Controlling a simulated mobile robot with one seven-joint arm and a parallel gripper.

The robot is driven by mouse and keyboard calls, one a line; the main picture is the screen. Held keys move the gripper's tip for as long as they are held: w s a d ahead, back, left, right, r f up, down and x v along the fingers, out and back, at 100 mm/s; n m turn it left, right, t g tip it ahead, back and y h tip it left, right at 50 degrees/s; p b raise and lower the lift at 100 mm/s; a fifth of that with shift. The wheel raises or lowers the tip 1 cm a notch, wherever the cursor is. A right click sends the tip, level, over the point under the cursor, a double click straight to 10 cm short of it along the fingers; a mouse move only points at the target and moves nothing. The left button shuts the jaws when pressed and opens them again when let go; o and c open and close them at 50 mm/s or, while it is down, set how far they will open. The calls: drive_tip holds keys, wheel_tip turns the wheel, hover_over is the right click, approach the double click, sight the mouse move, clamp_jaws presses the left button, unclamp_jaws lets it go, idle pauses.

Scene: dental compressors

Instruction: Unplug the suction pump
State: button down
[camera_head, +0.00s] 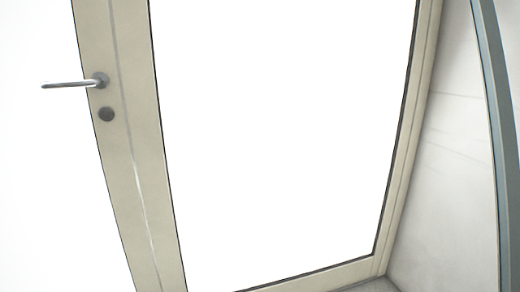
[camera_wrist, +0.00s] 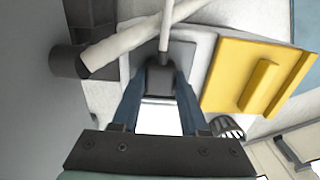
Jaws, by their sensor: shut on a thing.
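In the wrist view, a dark grey plug (camera_wrist: 160,80) with a pale cable (camera_wrist: 165,32) running up from it sits between the two blue fingers of my gripper (camera_wrist: 161,74). The fingers are shut on the plug. A light grey plate (camera_wrist: 200,50) lies behind and around the plug. I cannot tell from this view whether the plug is still in a socket. The suction pump cannot be clearly made out. The head view shows neither my gripper nor the plug.
In the wrist view, a yellow panel (camera_wrist: 222,80) with a raised bar is right of the plug. A white pipe (camera_wrist: 125,45) and a dark grey cylinder (camera_wrist: 68,61) are at left. The head view shows a beige-framed door (camera_head: 110,160) with a metal handle (camera_head: 75,85).

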drive_tip(key=shift+r+p, duration=3)
